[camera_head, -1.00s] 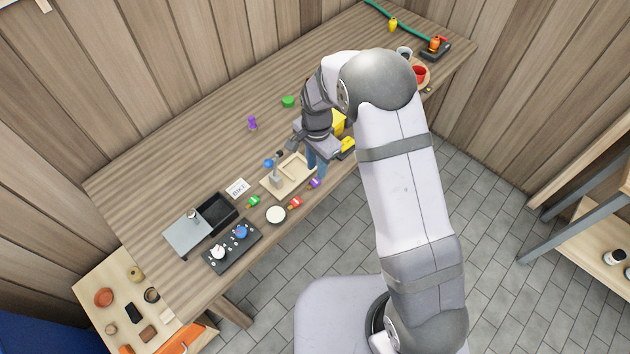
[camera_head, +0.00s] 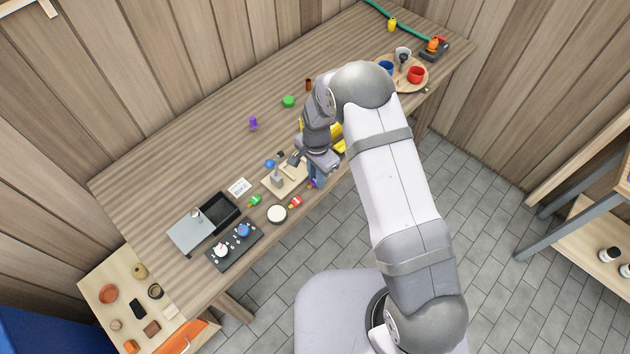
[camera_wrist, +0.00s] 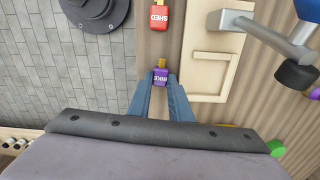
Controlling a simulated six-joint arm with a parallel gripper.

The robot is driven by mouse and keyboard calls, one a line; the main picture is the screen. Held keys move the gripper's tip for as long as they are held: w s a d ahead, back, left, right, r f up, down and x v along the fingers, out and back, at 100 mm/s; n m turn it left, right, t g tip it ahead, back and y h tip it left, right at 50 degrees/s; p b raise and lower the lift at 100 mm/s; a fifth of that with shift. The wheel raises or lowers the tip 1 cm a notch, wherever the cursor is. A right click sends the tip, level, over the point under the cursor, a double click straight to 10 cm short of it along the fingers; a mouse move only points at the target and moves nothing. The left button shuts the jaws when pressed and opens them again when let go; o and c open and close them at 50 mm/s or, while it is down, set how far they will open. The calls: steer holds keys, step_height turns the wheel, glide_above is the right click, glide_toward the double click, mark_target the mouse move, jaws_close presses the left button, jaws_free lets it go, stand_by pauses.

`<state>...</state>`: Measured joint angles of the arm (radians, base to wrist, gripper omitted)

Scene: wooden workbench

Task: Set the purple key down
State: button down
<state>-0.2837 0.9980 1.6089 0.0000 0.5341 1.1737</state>
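The purple key (camera_wrist: 160,79), with a tag reading BIKE, sits between the fingertips of my gripper (camera_wrist: 161,83) in the wrist view. The fingers lie close along both sides of it and look shut on it. In the head view the purple key (camera_head: 312,184) shows as a small patch under my gripper (camera_head: 315,176), at the bench's front edge, mostly hidden by the fingers. I cannot tell whether it touches the bench.
A red key (camera_wrist: 159,17) tagged SHED lies ahead in line with it. A wooden tray (camera_wrist: 212,72) with a grey metal piece (camera_wrist: 262,31) is close on the right.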

steer(key=shift+r, duration=0.1)
stand_by(0.3)
step_height(320, 180, up, 10)
steer(key=b, duration=0.3)
stand_by(0.4)
